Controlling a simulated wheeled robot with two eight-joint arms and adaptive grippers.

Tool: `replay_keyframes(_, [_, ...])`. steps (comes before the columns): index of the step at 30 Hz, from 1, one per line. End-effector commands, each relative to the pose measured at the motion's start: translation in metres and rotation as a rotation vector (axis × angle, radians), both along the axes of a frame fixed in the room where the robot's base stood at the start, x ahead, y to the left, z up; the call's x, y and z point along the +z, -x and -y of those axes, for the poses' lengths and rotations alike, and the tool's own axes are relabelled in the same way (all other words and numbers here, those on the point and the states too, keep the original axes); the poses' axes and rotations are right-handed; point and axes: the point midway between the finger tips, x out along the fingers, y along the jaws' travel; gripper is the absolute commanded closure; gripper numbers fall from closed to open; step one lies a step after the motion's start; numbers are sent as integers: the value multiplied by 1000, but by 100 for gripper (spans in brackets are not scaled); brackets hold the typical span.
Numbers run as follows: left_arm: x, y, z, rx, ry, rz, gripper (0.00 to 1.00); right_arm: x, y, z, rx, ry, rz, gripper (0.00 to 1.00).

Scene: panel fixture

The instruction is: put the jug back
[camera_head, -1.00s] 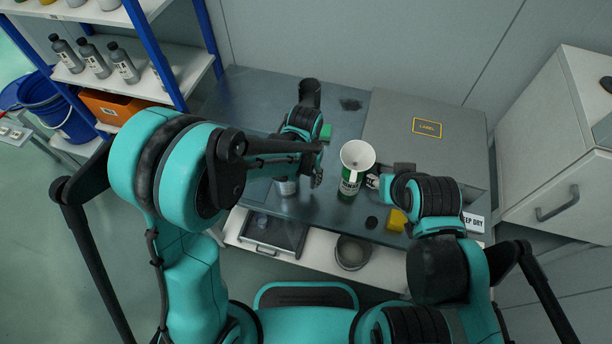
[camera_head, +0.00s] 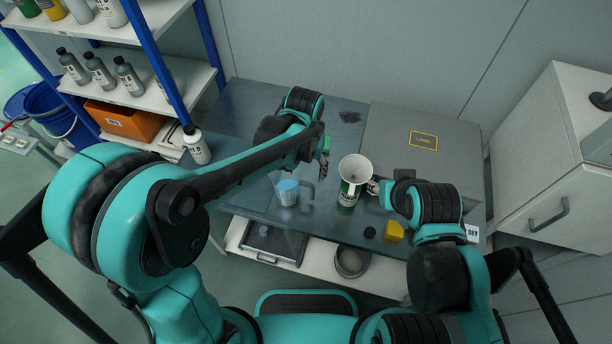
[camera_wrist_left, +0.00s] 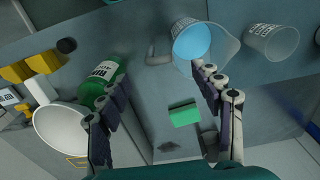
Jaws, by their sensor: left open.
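The jug (camera_head: 287,192), clear with light blue contents, stands on the grey bench left of the green bottle; its handle points right. In the left wrist view the jug (camera_wrist_left: 192,42) is upright beyond the fingertips, its handle on the left.
A green bottle (camera_head: 347,196) with a white funnel (camera_head: 356,168) stands close by. A green block (camera_wrist_left: 184,115) lies behind the jug. Another clear cup (camera_wrist_left: 272,42) stands beside it. Shelves stand left.

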Motion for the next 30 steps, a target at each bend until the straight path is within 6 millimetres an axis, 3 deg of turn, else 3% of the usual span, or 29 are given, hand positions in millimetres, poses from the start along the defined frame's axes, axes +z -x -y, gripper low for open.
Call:
replay_keyframes(3, [13, 0, 0, 0, 0, 0, 35, 4, 0, 0, 0, 0, 0, 60])
replay_keyframes(9, [17, 1, -1, 1, 0, 1, 35, 4, 0, 0, 0, 0, 0, 60])
replay_keyframes(13, [28, 4, -14, 20, 11, 31, 35, 4, 0, 0, 0, 0, 0, 60])
replay_keyframes(21, [80, 37, -90, 138, 70, 248, 35, 4, 0, 0, 0, 0, 0, 60])
replay_keyframes(30, [99, 87, -158, 263, 91, 512, 35, 4, 0, 0, 0, 0, 0, 60])
